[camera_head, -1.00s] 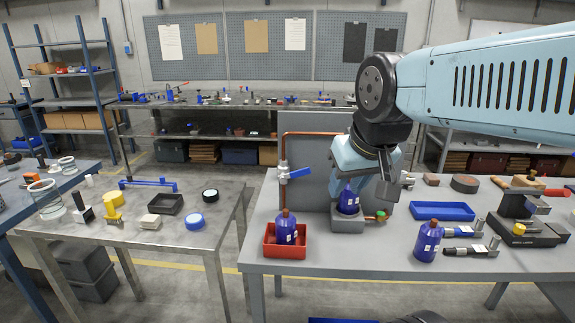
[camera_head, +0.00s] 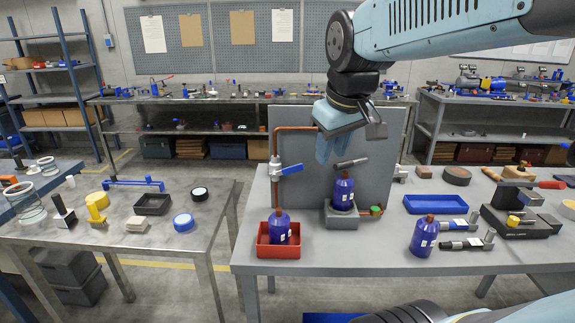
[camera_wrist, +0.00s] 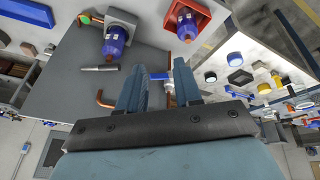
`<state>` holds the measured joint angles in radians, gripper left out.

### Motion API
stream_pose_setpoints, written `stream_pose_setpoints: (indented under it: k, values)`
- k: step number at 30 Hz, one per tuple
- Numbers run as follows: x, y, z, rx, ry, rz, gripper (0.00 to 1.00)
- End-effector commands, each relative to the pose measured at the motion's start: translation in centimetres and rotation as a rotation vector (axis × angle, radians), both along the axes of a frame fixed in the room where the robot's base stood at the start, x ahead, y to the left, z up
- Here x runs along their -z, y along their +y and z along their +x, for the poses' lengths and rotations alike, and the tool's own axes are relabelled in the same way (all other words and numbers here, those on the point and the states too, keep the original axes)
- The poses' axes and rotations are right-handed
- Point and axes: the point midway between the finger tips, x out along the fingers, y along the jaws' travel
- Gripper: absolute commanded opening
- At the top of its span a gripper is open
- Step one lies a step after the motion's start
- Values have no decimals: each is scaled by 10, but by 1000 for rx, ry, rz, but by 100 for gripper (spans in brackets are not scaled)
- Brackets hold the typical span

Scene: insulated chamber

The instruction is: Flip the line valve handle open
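The line valve (camera_head: 275,168) sits on a vertical copper pipe (camera_head: 277,145) in front of a grey panel. Its blue handle (camera_head: 291,168) points right and slightly up, across the pipe. My gripper (camera_head: 328,150) hangs in front of the panel, above and right of the handle, pointing down. In the wrist view, my gripper (camera_wrist: 160,92) has its two blue fingers apart with nothing held. The blue handle (camera_wrist: 160,76) shows in the gap between them, farther off. The valve body is partly hidden behind the right finger in the wrist view.
Below my gripper, a blue bottle (camera_head: 343,190) stands in a grey holder, with a dark rod (camera_head: 350,163) above it. Another bottle (camera_head: 279,228) stands in a red tray (camera_head: 264,246). A third bottle (camera_head: 424,236) and a blue tray (camera_head: 435,204) are to the right.

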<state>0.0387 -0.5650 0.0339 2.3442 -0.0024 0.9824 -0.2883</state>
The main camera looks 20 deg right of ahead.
Motion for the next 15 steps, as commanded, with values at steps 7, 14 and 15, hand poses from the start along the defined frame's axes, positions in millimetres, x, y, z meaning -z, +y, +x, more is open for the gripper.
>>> stream_pose_setpoints:
  k: [7, 14, 15]
  values:
    - [-13, 1, 68, -279, 129, -101, 34]
    - [-12, -1, 133, -553, 240, -154, 34]
    - [-11, -1, 144, -602, 256, -159, 34]
